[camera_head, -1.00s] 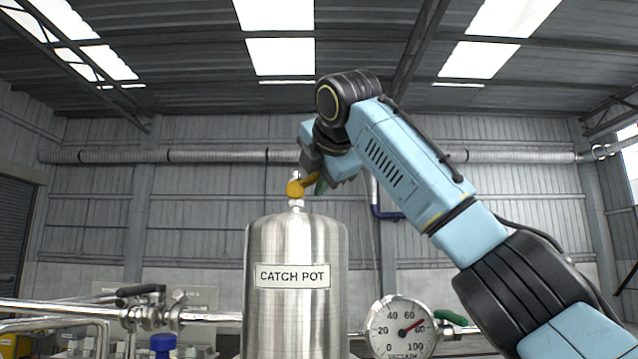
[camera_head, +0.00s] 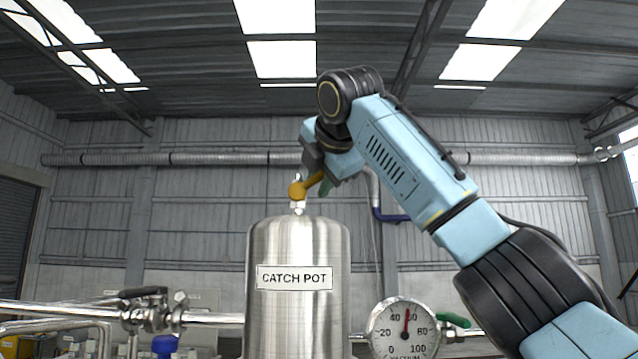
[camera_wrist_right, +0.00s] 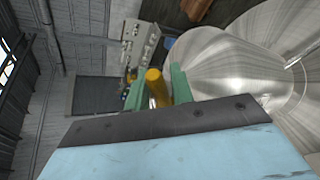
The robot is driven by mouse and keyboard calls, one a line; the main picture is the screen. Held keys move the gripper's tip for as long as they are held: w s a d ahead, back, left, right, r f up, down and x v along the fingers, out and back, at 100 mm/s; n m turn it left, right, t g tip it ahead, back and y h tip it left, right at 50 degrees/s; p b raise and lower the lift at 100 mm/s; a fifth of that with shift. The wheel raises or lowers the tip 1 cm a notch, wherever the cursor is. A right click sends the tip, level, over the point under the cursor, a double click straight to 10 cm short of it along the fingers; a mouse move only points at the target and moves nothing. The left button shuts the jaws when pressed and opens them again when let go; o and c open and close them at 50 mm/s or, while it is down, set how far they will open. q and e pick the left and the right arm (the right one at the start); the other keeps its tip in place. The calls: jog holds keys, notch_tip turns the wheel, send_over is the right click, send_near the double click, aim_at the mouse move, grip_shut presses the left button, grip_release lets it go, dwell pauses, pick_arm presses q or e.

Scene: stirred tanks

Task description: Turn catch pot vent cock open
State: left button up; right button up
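The catch pot (camera_head: 297,310) is a brushed steel cylinder with a "CATCH POT" label, standing upright in the middle of the head view. On its top is the vent cock with a yellow handle (camera_head: 297,190); the handle points right and slightly up toward my right gripper (camera_head: 326,184). In the right wrist view the yellow handle (camera_wrist_right: 157,90) lies between the green fingers of my right gripper (camera_wrist_right: 159,86), with no clear gap on either side; the fingers look shut on it. The fingertips are partly hidden by the wrist in the head view. My left gripper is not in view.
A vacuum gauge (camera_head: 403,330) is right of the pot, its needle pointing nearly straight up. A steel pipe with a black-handled valve (camera_head: 145,305) runs at the left. A blue knob (camera_head: 164,345) is below it.

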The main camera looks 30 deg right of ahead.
jog(key=b+v, duration=0.2)
jog(key=v, duration=1)
jog(key=shift+s+a, duration=0.15)
jog(key=shift+s, duration=0.2)
